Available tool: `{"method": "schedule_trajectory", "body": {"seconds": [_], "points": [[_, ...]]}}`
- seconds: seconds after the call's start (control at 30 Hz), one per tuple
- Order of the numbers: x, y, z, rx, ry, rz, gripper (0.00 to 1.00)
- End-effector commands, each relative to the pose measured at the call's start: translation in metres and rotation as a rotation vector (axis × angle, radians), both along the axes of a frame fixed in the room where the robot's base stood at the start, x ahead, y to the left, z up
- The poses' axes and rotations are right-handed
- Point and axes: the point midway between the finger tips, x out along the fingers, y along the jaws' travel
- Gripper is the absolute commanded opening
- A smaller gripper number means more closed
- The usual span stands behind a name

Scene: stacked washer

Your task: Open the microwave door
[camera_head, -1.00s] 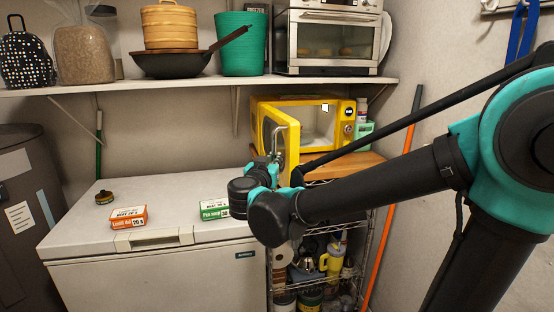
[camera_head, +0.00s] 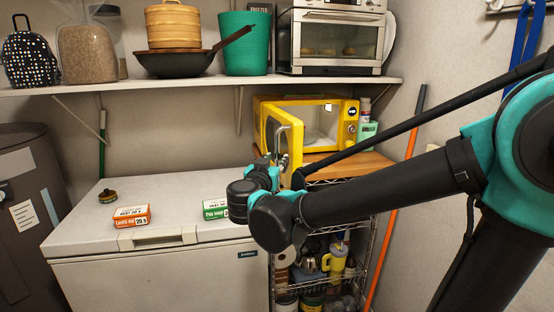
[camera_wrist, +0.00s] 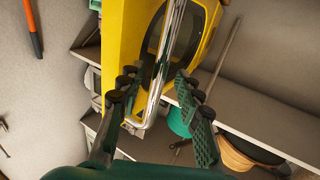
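The yellow microwave (camera_head: 350,110) stands on a wooden-topped rack. Its door (camera_head: 296,140) stands open, swung out toward me, and part of the inside shows. The chrome bar handle (camera_head: 280,140) is on the door's outer face. It also shows in the wrist view (camera_wrist: 168,50), in front of the door's yellow frame (camera_wrist: 122,40) and dark window. My gripper (camera_wrist: 155,86) is open, with one finger on each side of the handle's line and gaps beside the bar. I cannot tell whether a finger touches it. In the head view my wrist partly hides the gripper.
A white chest freezer (camera_head: 90,220) with small boxes and a tin on it stands left of the rack (camera_head: 350,262). A shelf (camera_head: 200,86) with a toaster oven (camera_head: 335,40), wok and containers runs above. An orange pole (camera_head: 396,205) leans by the right wall.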

Motion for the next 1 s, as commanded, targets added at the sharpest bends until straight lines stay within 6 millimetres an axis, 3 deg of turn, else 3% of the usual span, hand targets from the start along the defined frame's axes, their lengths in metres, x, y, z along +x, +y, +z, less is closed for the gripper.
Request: {"method": "schedule_trajectory", "body": {"seconds": [0.2,0.5,0.7,1.0], "points": [[-0.04,0.008,0.0,0.0,0.0,0.006,0.35],[-0.084,0.015,0.0,0.0,0.0,0.004,0.35],[-0.097,0.016,0.0,0.0,0.0,0.001,0.35],[-0.1,0.016,0.0,0.0,0.0,0.0,0.35]]}}
